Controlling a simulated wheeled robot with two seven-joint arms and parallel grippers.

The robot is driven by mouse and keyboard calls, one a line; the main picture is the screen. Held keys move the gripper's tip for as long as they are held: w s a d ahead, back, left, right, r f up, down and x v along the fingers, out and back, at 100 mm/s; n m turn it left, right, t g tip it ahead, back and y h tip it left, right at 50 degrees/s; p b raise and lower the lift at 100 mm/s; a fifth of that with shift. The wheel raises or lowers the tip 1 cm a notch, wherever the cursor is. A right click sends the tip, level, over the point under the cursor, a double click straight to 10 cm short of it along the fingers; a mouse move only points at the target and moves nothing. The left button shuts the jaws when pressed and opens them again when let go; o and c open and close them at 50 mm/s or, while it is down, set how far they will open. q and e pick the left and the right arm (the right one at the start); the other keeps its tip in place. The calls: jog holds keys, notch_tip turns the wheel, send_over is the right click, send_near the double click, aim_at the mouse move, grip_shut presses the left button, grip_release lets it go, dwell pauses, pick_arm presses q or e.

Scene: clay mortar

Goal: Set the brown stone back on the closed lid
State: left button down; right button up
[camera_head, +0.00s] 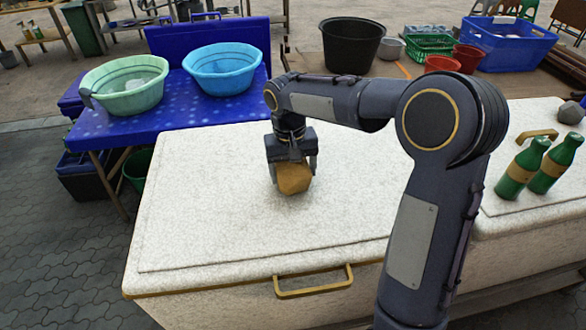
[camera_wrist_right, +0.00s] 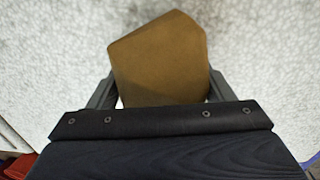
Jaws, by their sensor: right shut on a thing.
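The brown stone (camera_head: 293,179) is between the fingers of my right gripper (camera_head: 292,172), over the middle of the closed white lid (camera_head: 215,215). In the right wrist view the stone (camera_wrist_right: 160,60) shows as a brown block with flat faces, with a finger of my right gripper (camera_wrist_right: 160,92) on each side. The gripper points down and is shut on the stone. The stone is at or very close to the lid; I cannot tell if it touches. The lid has a brass handle (camera_head: 314,283) at its front edge. My left gripper is not in view.
Two green bottles (camera_head: 540,168) and a grey stone (camera_head: 571,112) stand on the white surface at the right. A blue table (camera_head: 190,115) with a green basin (camera_head: 124,85) and a blue basin (camera_head: 223,68) is at the back left. The lid around the stone is bare.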

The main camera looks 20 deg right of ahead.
jog(key=shift+f+b, duration=0.3)
jog(key=shift+f, duration=0.1)
jog(key=o, duration=1.9)
jog(key=shift+f, duration=0.1)
notch_tip(320, 180, up, 10)
jog(key=p, duration=0.8)
jog(key=shift+p, duration=0.4)
